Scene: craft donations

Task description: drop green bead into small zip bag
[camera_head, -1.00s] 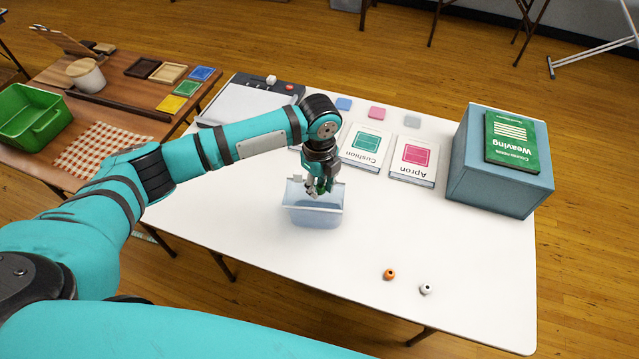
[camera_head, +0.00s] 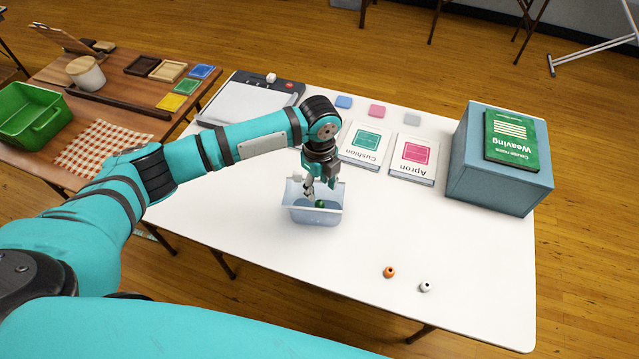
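The small zip bag (camera_head: 312,216) is a clear, bluish open-topped container standing on the white table. The green bead (camera_head: 319,204) shows at the bag's mouth, just below the fingers; whether it touches the bag's bottom is hard to tell. My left gripper (camera_head: 320,191) is above the bag's opening, pointing down, with its fingers spread and the bead apart from them. An orange bead (camera_head: 390,272) and a white bead (camera_head: 425,287) lie on the table to the right of the bag. My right gripper is not in view.
The white table (camera_head: 460,240) has free room around the loose beads. Cushion (camera_head: 365,143) and Apron (camera_head: 412,158) cards lie behind the bag. A blue-grey box (camera_head: 495,180) with a green Weaving book (camera_head: 512,140) stands at the right. A paper trimmer (camera_head: 250,100) lies behind my arm.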

